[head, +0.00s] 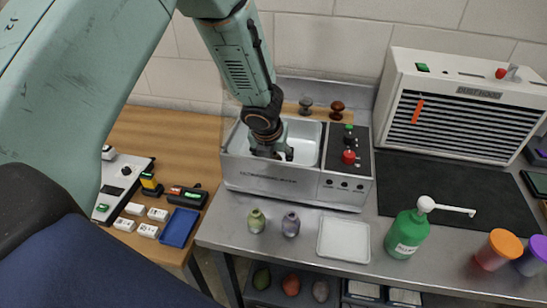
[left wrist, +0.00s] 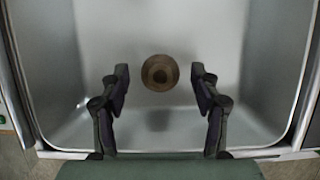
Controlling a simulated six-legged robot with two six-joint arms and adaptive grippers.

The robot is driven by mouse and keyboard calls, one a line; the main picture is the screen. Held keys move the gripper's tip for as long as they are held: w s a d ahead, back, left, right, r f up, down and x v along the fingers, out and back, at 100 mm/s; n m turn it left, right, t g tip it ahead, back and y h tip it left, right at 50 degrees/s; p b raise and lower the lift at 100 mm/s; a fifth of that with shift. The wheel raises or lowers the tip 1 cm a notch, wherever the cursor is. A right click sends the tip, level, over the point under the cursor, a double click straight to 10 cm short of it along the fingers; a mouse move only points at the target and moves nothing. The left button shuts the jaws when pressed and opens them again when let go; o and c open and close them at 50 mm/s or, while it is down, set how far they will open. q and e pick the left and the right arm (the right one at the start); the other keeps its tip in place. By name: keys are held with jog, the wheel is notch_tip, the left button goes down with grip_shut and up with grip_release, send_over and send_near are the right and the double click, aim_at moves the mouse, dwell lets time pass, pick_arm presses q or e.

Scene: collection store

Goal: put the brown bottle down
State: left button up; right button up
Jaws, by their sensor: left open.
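The brown bottle (left wrist: 160,72) is in the grey metal basin (left wrist: 205,25) of the ultrasonic washer, seen from above in the left wrist view as a round brown shape with a dark centre. It appears upright. My left gripper (left wrist: 160,78) is open, with one finger on each side of the bottle and visible gaps between. In the head view my left gripper (head: 271,153) reaches down into the washer (head: 270,182), and the bottle is hidden there. My right gripper is not in view.
A dust hood (head: 460,110) with a dark mat is right. A blue tray (head: 180,227) lies left.

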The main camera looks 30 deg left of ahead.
pick_arm(q)
jog(key=p+v, duration=0.3)
jog(key=v, duration=0.7)
jog(key=shift+r, duration=0.2)
jog(key=shift+d, duration=0.1)
jog(key=shift+s, duration=0.2)
